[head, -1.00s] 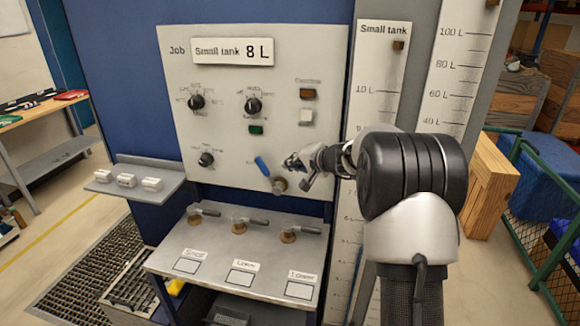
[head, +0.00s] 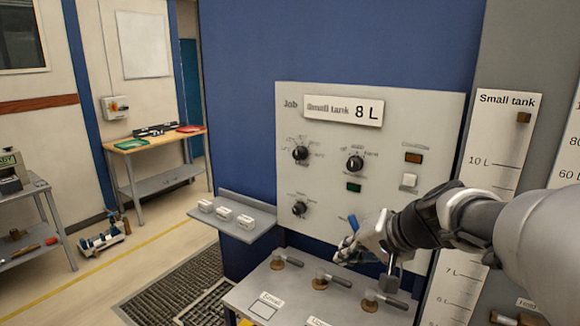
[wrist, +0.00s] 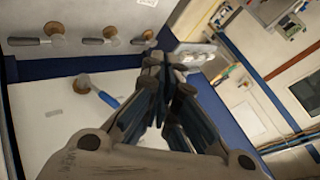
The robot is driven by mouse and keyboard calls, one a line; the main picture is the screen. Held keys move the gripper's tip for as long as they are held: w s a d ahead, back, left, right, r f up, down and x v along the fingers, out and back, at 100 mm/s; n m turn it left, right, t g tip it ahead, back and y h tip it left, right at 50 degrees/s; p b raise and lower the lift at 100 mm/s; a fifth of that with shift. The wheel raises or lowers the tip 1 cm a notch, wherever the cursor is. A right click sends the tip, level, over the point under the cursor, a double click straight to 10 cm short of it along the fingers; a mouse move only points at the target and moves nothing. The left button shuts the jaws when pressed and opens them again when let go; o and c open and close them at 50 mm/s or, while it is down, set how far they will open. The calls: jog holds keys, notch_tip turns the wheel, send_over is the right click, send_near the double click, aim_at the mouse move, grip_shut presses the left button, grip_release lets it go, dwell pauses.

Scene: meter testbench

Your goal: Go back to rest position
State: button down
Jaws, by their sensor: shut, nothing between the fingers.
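My gripper (head: 355,245) is in front of the lower right part of the grey control panel (head: 318,228) in the head view. In the wrist view its fingers (wrist: 165,62) are together and hold nothing. The blue-handled lever (head: 353,222) on the panel is partly hidden behind my gripper in the head view. In the wrist view the blue lever (wrist: 108,98) is clear of my fingers, to their left. My arm reaches in from the right edge of the head view.
A shelf (head: 262,222) with white blocks juts out left of the panel. Below the panel, a ledge (head: 240,297) carries several valves with grey handles. The small tank gauge (head: 490,150) stands right of the panel. Open floor (head: 150,262) lies to the left.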

jog(key=s+a+f+n+g+h, duration=0.1)
jog(key=s+a+n+g+h, duration=0.15)
jog(key=s, duration=1.45)
jog(key=s+d+f+n+h, duration=0.1)
jog(key=s+d+f, duration=0.1)
jog(key=s, duration=0.4)
jog(key=s+d+f+n+h, duration=0.1)
jog(key=s+d+f, duration=0.1)
jog(key=s, duration=0.4)
jog(key=shift+d+f+h, duration=0.2)
jog(key=shift+f+h, duration=0.15)
jog(key=shift+f, duration=0.15)
jog(key=shift+s+g, duration=0.1)
jog(key=shift+g, duration=0.15)
